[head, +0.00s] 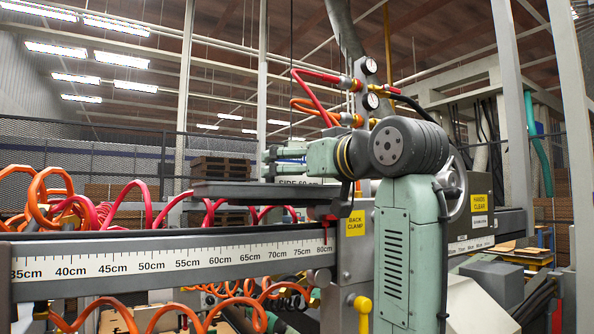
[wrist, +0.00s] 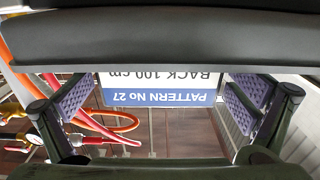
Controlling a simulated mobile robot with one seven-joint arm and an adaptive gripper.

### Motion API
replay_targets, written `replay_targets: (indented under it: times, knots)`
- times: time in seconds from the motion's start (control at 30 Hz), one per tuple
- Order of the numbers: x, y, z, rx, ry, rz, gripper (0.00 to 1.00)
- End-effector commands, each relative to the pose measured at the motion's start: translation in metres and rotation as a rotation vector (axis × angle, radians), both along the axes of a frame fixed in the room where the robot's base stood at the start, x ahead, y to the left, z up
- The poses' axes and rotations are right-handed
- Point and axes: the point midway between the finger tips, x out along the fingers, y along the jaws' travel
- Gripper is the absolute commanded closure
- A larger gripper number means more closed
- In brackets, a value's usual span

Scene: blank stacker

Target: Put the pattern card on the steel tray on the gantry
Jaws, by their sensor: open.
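The pattern card is white with a blue band reading "PATTERN No 27". In the wrist view the card (wrist: 160,90) appears upside down between my fingers, partly covered by a dark band. In the head view a lower strip of the card (head: 300,182), reading "SIDE 50", shows just above the dark steel tray (head: 245,194) on the gantry. I cannot tell whether card and tray touch. My gripper (head: 275,157) is open around the card, above the tray; its purple finger pads (wrist: 160,99) stand apart on either side, with gaps to the card. My arm hides part of the scene.
The gantry beam (head: 180,262) with a centimetre scale runs below the tray. Coiled orange and red hoses (head: 60,200) rise behind it at left. A yellow "BACK CLAMP" label (head: 355,223) and gauges (head: 371,83) are close to my arm.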

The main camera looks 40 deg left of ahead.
Motion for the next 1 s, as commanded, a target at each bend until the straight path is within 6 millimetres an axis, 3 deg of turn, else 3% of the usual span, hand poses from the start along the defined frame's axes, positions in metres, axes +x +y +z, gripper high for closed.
replay_targets:
  times: [0.3,0.5,0.7,1.0]
  knots:
    - [-0.026,-0.063,-0.004,0.003,-0.004,-0.003,0.0]
    - [-0.038,-0.092,-0.003,0.001,-0.003,-0.002,0.0]
    - [-0.042,-0.102,-0.001,0.0,0.0,-0.001,0.0]
    - [-0.042,-0.102,-0.001,0.0,0.0,-0.001,0.0]
